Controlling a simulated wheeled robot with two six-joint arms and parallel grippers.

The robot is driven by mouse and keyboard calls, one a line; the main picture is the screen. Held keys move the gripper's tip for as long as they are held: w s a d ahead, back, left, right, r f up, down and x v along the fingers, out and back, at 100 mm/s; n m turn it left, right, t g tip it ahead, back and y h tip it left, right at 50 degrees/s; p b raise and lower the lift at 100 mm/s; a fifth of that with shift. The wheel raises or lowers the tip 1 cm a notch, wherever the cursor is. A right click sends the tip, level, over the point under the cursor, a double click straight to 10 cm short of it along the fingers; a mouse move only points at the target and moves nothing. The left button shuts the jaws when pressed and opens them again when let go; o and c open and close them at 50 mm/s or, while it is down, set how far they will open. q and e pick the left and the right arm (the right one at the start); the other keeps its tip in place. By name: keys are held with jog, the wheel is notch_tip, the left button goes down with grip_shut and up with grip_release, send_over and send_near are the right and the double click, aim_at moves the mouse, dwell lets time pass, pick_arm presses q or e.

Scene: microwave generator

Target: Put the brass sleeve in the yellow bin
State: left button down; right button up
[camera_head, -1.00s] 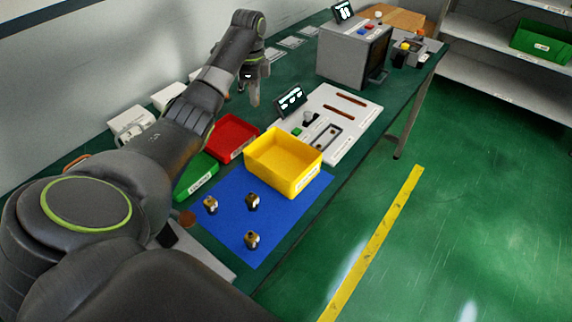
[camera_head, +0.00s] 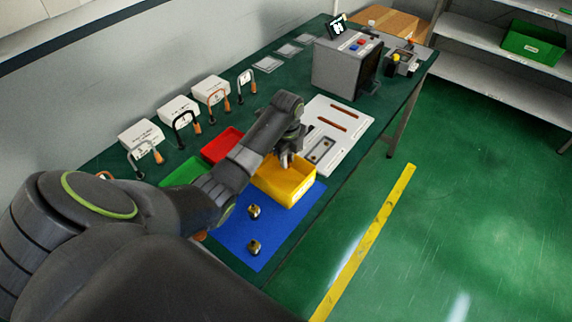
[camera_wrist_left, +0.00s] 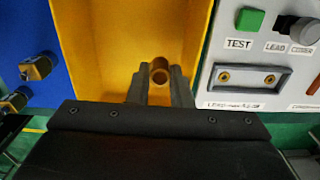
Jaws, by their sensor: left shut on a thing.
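The yellow bin (camera_head: 301,189) stands on the table at the end of the blue mat, and its inside fills the middle of the left wrist view (camera_wrist_left: 110,30). My left gripper (camera_head: 285,163) points down over the bin. In the left wrist view its fingers (camera_wrist_left: 160,84) are shut on the brass sleeve (camera_wrist_left: 159,70), a short tube whose open end faces the camera. The sleeve is too small and covered to make out in the head view. My right gripper is not in view.
Small brass-and-dark parts (camera_head: 254,211) lie on the blue mat (camera_head: 232,236). Red (camera_head: 222,146) and green (camera_head: 186,172) bins sit left of the yellow one. A white panel (camera_head: 340,118) with slots lies beyond it. A grey box machine (camera_head: 340,70) stands farther back.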

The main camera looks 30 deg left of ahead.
pick_arm(q)
notch_tip(320, 180, down, 3)
jog(key=shift+f, duration=0.55)
jog(key=c, duration=1.6)
grip_release()
jog(key=shift+r+p, duration=0.1)
jog(key=shift+p, duration=0.2)
notch_tip(320, 180, up, 10)
jog(key=shift+f+b, duration=0.15)
jog(key=shift+b, duration=0.95)
jog(key=shift+r+p, duration=0.65)
jog(key=shift+r, duration=0.5)
